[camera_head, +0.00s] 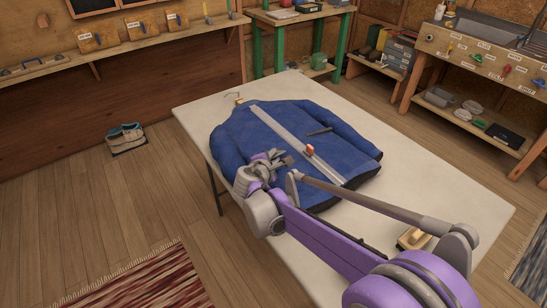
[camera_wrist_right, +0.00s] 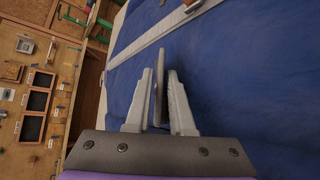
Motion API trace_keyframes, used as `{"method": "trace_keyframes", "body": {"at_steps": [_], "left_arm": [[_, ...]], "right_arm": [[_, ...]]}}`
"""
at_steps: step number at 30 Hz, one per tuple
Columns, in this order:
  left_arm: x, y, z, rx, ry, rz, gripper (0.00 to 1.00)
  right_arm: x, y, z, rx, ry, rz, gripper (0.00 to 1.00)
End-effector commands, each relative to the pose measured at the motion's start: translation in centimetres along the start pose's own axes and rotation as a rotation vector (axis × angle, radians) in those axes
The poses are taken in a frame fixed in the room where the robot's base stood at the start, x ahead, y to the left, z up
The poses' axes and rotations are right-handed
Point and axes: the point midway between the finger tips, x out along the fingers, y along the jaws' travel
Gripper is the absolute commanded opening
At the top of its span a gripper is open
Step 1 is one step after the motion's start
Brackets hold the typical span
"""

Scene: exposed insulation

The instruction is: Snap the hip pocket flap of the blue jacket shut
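The blue jacket (camera_head: 245,130) lies spread on the pale table, its collar end toward a hanger at the back. My right gripper (camera_head: 282,158) is low over the jacket's left part in the head view. In the right wrist view its two fingers (camera_wrist_right: 160,85) stand a little apart. A thin grey-blue piece, seemingly the pocket flap (camera_wrist_right: 161,58), stands edge-on between them, with narrow gaps beside it. The snap is not visible. My left gripper is not in view.
The table (camera_head: 450,180) has bare room right of the jacket. A small wooden-topped block (camera_head: 413,238) lies near its front right. Shoes (camera_head: 126,138) stand on the floor at left. Workbenches and shelves line the walls.

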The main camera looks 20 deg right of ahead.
Motion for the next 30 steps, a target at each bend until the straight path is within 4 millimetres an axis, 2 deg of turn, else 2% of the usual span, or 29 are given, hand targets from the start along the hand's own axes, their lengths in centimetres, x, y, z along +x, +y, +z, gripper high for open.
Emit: {"method": "trace_keyframes", "body": {"at_steps": [5,9,19,30], "left_arm": [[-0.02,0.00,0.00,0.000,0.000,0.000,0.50],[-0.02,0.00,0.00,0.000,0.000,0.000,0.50],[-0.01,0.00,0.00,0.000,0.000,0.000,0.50],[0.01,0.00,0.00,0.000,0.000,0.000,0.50]], "right_arm": [[-0.02,0.01,0.01,0.000,0.000,0.000,0.21],[-0.03,0.01,0.01,0.000,0.000,0.000,0.00],[-0.03,-0.07,0.00,0.006,0.000,0.005,0.00],[-0.04,-0.66,0.02,0.097,0.000,0.096,0.00]]}}
